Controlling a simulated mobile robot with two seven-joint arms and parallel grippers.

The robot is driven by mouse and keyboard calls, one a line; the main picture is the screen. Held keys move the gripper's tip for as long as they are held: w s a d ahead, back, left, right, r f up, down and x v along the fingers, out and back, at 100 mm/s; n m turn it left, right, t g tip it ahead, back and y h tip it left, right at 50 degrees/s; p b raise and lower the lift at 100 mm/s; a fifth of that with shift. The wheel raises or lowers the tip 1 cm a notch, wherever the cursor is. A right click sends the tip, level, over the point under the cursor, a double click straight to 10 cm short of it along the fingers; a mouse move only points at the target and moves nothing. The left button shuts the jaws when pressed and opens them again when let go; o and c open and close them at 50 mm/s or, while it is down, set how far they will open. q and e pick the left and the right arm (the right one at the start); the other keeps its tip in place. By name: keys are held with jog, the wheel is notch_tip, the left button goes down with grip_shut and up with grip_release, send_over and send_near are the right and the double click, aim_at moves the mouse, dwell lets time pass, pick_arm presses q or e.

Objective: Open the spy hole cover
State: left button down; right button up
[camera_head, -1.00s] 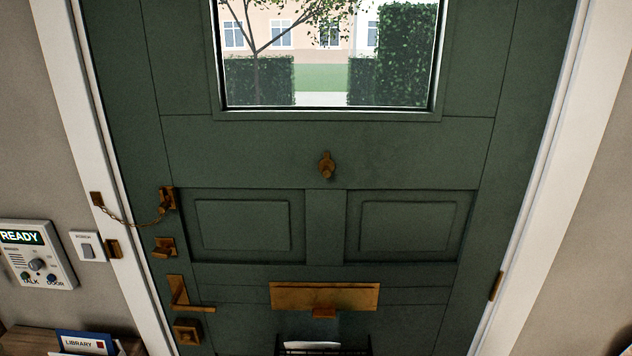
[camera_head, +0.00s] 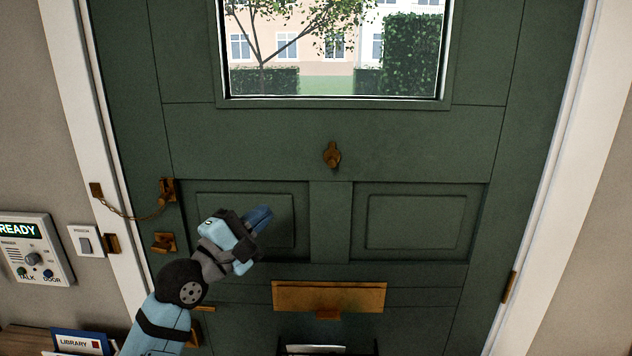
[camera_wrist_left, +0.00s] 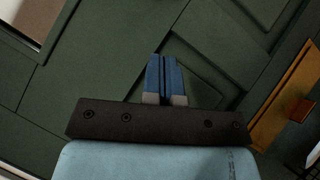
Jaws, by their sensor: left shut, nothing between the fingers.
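The brass spy hole cover (camera_head: 332,155) is on the green door (camera_head: 270,140), centred below the window. It hangs down over the spy hole, so the hole itself is hidden. My left gripper (camera_head: 264,214) is in front of the door's left panel, below and left of the cover and apart from it. Its blue fingers (camera_wrist_left: 163,76) are together and empty in the left wrist view. The cover cannot be made out in the wrist view. My right gripper is not in view.
A brass letter plate (camera_head: 345,297) sits lower on the door, above a wire basket (camera_head: 327,350). A door chain (camera_head: 130,216) and a brass latch (camera_head: 163,242) are at the left edge. An intercom (camera_head: 36,250) is on the left wall. The door's right side is clear.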

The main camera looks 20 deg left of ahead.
aim_at(329, 164)
pick_arm(q)
jog(key=shift+r, duration=0.15)
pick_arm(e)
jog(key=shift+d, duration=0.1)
pick_arm(q)
jog(key=p+x, duration=0.2)
jog(key=x, duration=0.7)
jog(key=shift+w+d+r+p, duration=0.1)
jog(key=shift+w+r+p, duration=0.1)
jog(key=shift+w+p, duration=0.15)
jog(key=d, duration=0.1)
jog(key=w+d+r+p, duration=0.1)
jog(key=shift+w+d+r, duration=0.1)
jog(key=shift+d+r, duration=0.15)
jog(key=shift+d, duration=0.15)
jog(key=shift+w+d, duration=0.1)
jog(key=shift+d, duration=0.25)
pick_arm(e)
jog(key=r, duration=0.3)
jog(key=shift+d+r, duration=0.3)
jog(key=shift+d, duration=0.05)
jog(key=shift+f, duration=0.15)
